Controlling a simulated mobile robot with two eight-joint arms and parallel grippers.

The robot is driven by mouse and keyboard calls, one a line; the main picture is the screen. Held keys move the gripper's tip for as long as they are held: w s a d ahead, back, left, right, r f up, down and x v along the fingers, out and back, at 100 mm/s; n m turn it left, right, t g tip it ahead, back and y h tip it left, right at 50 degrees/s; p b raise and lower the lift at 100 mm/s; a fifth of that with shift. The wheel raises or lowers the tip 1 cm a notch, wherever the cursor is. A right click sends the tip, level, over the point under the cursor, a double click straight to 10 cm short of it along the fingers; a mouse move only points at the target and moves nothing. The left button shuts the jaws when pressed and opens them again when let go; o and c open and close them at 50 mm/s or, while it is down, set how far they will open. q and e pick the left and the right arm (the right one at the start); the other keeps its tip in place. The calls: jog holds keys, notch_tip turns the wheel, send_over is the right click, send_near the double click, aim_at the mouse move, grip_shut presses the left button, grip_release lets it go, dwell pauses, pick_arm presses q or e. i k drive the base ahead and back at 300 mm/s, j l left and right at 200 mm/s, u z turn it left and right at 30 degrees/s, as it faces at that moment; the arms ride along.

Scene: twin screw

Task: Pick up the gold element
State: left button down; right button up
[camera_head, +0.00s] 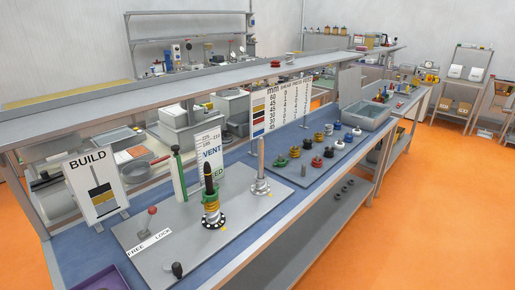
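Gold elements (319,137) stand among several coloured ring-like elements on the grey board at the right of the blue-topped bench. Another gold-looking one (328,129) is just behind it, close to a blue one (337,126). A shaft assembly on the nearer grey plate (190,245) carries a black tip, a green ring and a yellowish-gold part (211,207) above a black-and-white base ring. Neither of my grippers is in view.
Green (280,161), black (294,152) and red (316,161) elements stand close together. A chart sign (282,103) is behind them. A grey bin (368,115) is farther right. A BUILD sign (95,185), a red-knobbed lever (152,211) and a purple tray (103,279) are at left.

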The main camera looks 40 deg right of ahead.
aim_at(294, 153)
jog(key=l+u, duration=0.35)
jog(key=l, duration=0.15)
jog(key=l+u, duration=0.35)
jog(key=l, duration=0.2)
jog(key=k+l+u, duration=0.15)
jog(key=l, duration=0.2)
jog(key=l+u, duration=0.15)
jog(key=l, duration=0.2)
jog(key=k+l+u, duration=0.1)
jog(key=l, duration=0.25)
jog(key=k+l, duration=0.1)
jog(key=l, duration=0.25)
jog(key=k+l, duration=0.1)
jog(key=l, duration=0.3)
jog(key=k+l+u, duration=0.1)
jog(key=l, duration=0.25)
jog(key=k+l, duration=0.15)
jog(key=l, duration=0.2)
jog(key=k+l, duration=0.1)
jog(key=l, duration=0.25)
jog(key=k+l+u, duration=0.1)
jog(key=l, duration=0.25)
